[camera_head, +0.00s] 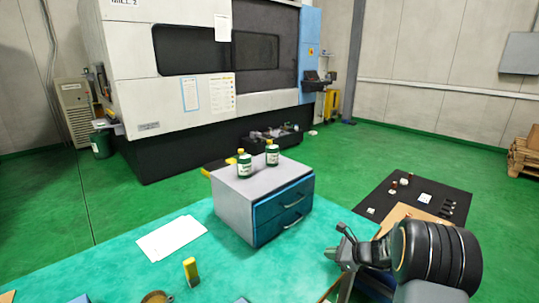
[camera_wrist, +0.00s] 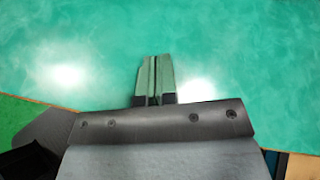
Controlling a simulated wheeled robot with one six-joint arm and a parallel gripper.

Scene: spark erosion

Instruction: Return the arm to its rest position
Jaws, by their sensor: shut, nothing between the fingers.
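My gripper (camera_head: 338,250) is at the lower right in the head view, above the front right part of the green table (camera_head: 190,240). In the wrist view my gripper (camera_wrist: 154,62) has its two fingers together, with nothing between them. Below the fingers, the wrist view shows the bare green table surface (camera_wrist: 240,50) with bright reflections. My arm reaches in from the lower right corner of the head view.
A grey drawer cabinet (camera_head: 235,200) with teal drawers and two green bottles (camera_head: 244,165) on top stands left of my gripper. A black mat (camera_head: 400,195) with small items is behind my arm.

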